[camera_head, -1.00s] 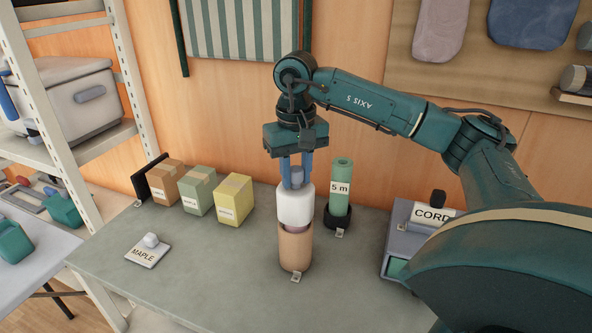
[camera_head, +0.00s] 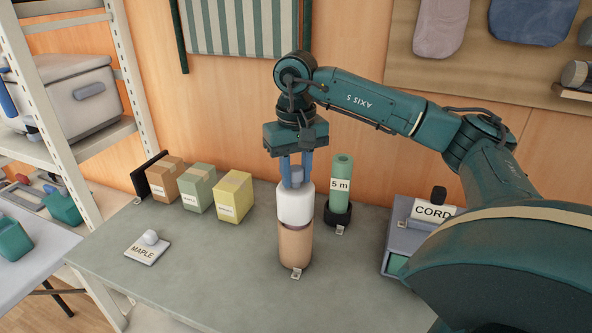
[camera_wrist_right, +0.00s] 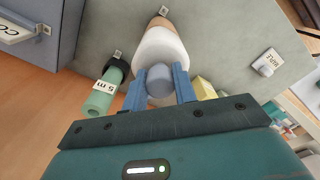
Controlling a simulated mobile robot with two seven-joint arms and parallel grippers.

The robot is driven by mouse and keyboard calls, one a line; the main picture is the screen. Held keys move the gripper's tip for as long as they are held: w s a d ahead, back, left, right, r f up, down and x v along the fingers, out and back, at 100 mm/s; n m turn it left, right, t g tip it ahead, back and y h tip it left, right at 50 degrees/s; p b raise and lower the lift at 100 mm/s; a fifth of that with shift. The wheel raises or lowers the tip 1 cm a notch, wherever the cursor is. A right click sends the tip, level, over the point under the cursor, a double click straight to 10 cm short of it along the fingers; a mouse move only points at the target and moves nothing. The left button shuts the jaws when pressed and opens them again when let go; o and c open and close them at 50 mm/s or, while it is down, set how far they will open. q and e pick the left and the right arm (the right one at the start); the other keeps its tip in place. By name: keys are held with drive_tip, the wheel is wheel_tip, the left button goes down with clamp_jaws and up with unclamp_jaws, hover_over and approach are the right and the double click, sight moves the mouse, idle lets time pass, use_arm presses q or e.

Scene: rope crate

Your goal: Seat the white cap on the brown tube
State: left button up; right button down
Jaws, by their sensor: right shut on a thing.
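The white cap (camera_head: 295,205) is at the top of the brown tube (camera_head: 295,247), which stands upright on the grey table. A thin darker band shows between the cap's lower edge and the tube; I cannot tell whether the cap is fully down. My right gripper (camera_head: 296,182) is above the cap, its blue fingers shut on the cap's grey-blue knob (camera_head: 297,173). In the right wrist view, the fingers (camera_wrist_right: 160,88) hold the knob from both sides, with the white cap (camera_wrist_right: 163,48) beyond and a little of the brown tube (camera_wrist_right: 161,22) past it. My left gripper is not in view.
A green roll marked 5 m (camera_head: 341,185) stands close behind the tube to the right. Brown, green and yellow boxes (camera_head: 234,196) stand at the left. A MAPLE card (camera_head: 147,250) lies front left, and a CORD box (camera_head: 408,240) stands right. The table front is clear.

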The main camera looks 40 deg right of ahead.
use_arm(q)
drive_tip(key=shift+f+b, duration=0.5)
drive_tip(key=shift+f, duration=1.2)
use_arm(e)
drive_tip(key=shift+f, duration=0.95)
drive_tip(key=c, duration=1)
unclamp_jaws()
drive_tip(key=shift+c, duration=0.2)
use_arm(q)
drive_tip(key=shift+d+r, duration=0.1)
use_arm(e)
drive_tip(key=shift+r, duration=0.2)
wheel_tip(320, 180, up, 12)
drive_tip(key=p, duration=0.3)
drive_tip(key=shift+p, duration=0.35)
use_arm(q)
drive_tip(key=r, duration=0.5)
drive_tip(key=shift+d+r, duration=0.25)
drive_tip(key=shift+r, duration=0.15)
use_arm(e)
drive_tip(key=shift+r, duration=0.6)
